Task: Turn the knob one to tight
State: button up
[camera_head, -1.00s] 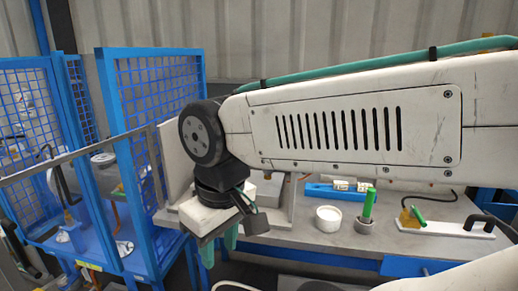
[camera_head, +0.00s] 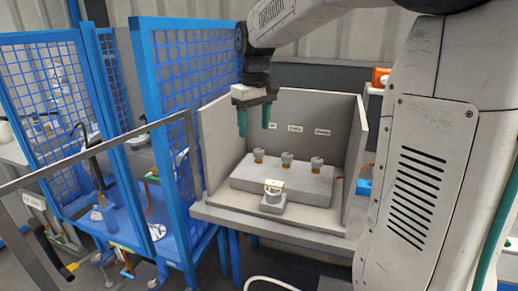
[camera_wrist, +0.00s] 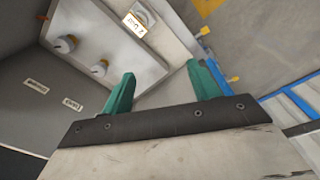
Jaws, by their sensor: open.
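Three knobs with brass-coloured collars stand in a row on a grey block (camera_head: 290,183) inside a grey booth: a left knob (camera_head: 258,155), a middle knob (camera_head: 287,159) and a right knob (camera_head: 316,165). Which is knob one I cannot tell, as the wall labels are too small to read surely. Two of the knobs show in the wrist view, one nearer the corner (camera_wrist: 66,44) and one nearer my fingers (camera_wrist: 99,68). My gripper (camera_head: 254,131), with green fingers, is open and empty, above the left side of the block. Its fingers also show in the wrist view (camera_wrist: 160,70).
A small separate unit (camera_head: 273,203) with a tag stands before the block; it also shows in the wrist view (camera_wrist: 143,14). The booth's side walls (camera_head: 353,175) flank the block. A blue mesh fence (camera_head: 190,100) stands left. A rail (camera_head: 90,160) crosses the left foreground.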

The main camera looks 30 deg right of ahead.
jog(key=w+d+f, duration=0.4)
jog(key=w+d, duration=0.1)
jog(key=w, duration=0.4)
jog(key=n, duration=0.1)
send_over(259, 151)
jog(key=shift+g, duration=0.3)
notch_tip(259, 151, down, 7)
jog(key=shift+d+r, duration=0.1)
jog(key=shift+r, duration=0.1)
jog(key=shift+w+d+f, duration=0.1)
jog(key=shift+w+f, duration=0.05)
jog(key=shift+f, duration=0.15)
notch_tip(259, 151, down, 7)
jog(key=shift+f, duration=0.1)
jog(key=c, duration=1)
